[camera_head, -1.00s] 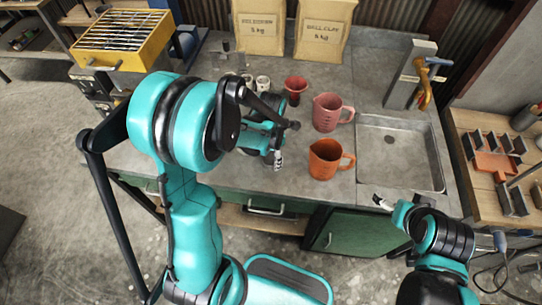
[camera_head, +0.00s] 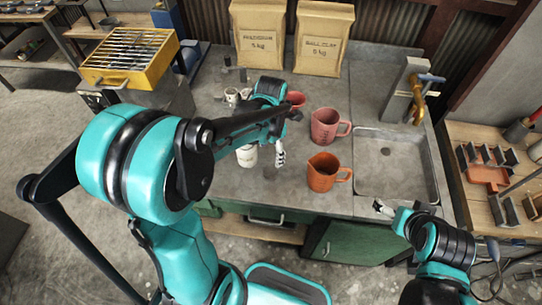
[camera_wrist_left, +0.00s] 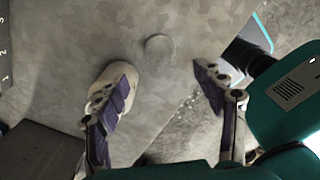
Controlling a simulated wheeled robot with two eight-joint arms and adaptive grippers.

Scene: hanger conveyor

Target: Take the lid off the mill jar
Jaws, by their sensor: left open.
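A small white jar (camera_head: 247,156), which looks like the mill jar, stands on the grey counter, partly hidden by my left arm in the head view. A pale cream body (camera_wrist_left: 101,82), probably the same jar, shows beside and partly behind one finger in the left wrist view. I cannot make out its lid. A small round grey disc (camera_wrist_left: 160,47) shows on the counter there; I cannot tell what it is. My left gripper (camera_head: 287,134) is open and empty above the counter, right of the jar. My right gripper (camera_head: 382,207) is near the sink's front edge, its fingers unclear.
An orange jug (camera_head: 322,174), a pink jug (camera_head: 325,126) and a partly hidden red cup (camera_head: 296,99) stand nearby. White cups (camera_head: 232,97) stand behind my left arm. Two paper sacks (camera_head: 322,40) are at the back. The sink (camera_head: 395,170) is at the right.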

